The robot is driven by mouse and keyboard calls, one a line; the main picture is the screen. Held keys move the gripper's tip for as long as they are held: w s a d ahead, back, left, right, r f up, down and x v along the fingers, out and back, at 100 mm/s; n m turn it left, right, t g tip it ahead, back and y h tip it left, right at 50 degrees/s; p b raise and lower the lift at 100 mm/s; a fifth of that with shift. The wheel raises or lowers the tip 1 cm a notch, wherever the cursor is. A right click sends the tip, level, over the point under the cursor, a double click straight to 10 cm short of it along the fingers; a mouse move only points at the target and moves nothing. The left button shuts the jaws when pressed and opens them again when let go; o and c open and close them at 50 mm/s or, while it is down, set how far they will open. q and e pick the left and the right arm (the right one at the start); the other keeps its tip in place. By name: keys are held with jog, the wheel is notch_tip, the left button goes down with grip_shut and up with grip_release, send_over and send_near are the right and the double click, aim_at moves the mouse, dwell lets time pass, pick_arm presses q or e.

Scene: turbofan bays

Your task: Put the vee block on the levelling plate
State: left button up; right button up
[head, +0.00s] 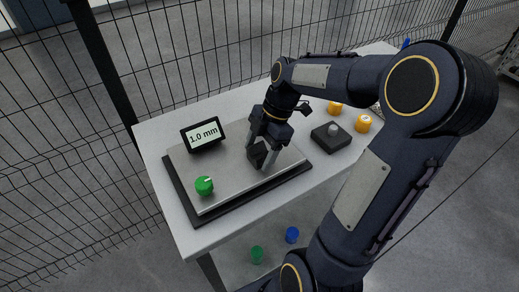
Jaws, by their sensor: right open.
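The levelling plate (225,168) is a flat silver plate on a dark base on the white table. A green knob (204,186) sits at its front left corner, and a display (203,135) reading "1.0 mm" stands at its back left. A small dark block (258,154), which looks like the vee block, is on the right part of the plate. My right gripper (264,157) is open, pointing down, with its fingers around the block. The fingers partly hide it, and contact with them cannot be told. My left gripper is not in view.
A dark box with a grey knob (331,137) stands right of the plate. Orange cylinders (363,123) (334,108) are behind it. Green (257,254) and blue (291,235) cylinders are lower down, below the tabletop. A wire mesh fence (180,55) runs behind the table.

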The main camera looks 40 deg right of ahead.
jog(key=v, duration=1.2)
jog(key=s+a+f+m+t, duration=0.2)
jog(key=s+a+m, duration=0.4)
jog(key=m, duration=0.3)
jog(key=s+a+f+m+t, duration=0.3)
jog(key=s+a+f+m, duration=0.2)
jog(key=s+a+m, duration=0.2)
jog(key=shift+a+f+m+h+p, duration=0.3)
jog(key=shift+a+m+h, duration=0.1)
jog(key=shift+a+m, duration=0.75)
jog(key=shift+d, duration=0.15)
